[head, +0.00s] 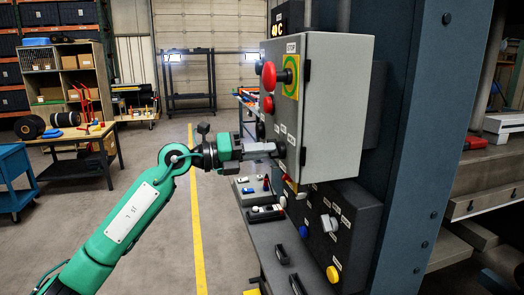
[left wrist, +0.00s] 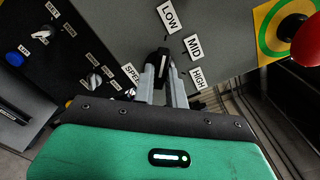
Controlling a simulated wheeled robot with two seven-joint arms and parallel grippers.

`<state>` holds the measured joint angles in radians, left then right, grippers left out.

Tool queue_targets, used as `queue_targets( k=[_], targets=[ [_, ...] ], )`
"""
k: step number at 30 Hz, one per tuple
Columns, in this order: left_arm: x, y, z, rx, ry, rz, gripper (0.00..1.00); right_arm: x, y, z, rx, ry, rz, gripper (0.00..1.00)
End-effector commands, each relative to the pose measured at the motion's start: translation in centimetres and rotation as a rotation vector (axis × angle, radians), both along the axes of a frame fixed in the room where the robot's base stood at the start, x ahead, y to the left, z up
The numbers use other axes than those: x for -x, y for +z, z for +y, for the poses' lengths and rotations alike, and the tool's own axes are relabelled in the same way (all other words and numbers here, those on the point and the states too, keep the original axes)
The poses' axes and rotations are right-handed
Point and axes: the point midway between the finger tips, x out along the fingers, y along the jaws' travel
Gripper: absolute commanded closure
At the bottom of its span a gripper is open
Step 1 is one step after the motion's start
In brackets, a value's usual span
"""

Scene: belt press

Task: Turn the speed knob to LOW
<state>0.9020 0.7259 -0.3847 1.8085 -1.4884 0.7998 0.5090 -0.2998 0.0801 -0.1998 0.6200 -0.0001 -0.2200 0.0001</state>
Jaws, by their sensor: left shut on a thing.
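The speed knob (left wrist: 163,62) is a small black knob on the side of the grey control box (head: 338,110). In the left wrist view the labels LOW (left wrist: 168,17), MID (left wrist: 193,47) and HIGH (left wrist: 198,77) stand around it, with a partly hidden SPEED label (left wrist: 131,73) to its left. My left gripper (head: 277,149) is at the box's side, shut on the knob, with a finger on each side of it in the left wrist view (left wrist: 164,82). The fingers hide much of the knob, so its exact setting cannot be told. My right gripper is not in view.
A red mushroom stop button (head: 269,75) sticks out above my left gripper. A lower panel (head: 345,225) carries a blue button (head: 303,231) and a yellow button (head: 332,273). A blue-grey column (head: 430,130) stands at the right. The floor left of the yellow line (head: 197,220) is mostly free.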

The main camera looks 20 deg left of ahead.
Motion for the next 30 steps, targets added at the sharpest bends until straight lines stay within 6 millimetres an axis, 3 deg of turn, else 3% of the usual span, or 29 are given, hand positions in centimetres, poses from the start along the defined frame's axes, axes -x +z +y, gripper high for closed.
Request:
queue_targets(
  k=[4, 5, 8, 20, 30],
  targets=[
    [0.0, 0.1, 0.1, 0.002, 0.002, 0.0, 1.0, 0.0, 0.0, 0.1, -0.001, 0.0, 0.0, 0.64],
    [0.0, 0.1, 0.1, 0.002, 0.002, 0.0, 0.84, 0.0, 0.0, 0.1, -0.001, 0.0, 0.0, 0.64],
    [0.0, 0.0, 0.0, 0.002, 0.002, 0.0, 0.65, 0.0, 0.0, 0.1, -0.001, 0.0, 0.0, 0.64],
    [0.4, -0.2, 0.7, 0.0, 0.002, -0.001, 0.65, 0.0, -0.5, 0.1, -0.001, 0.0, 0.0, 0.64],
    [4.1, -0.6, 6.5, -0.002, 0.006, -0.001, 0.65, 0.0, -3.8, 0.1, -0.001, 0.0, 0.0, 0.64]
  ],
)
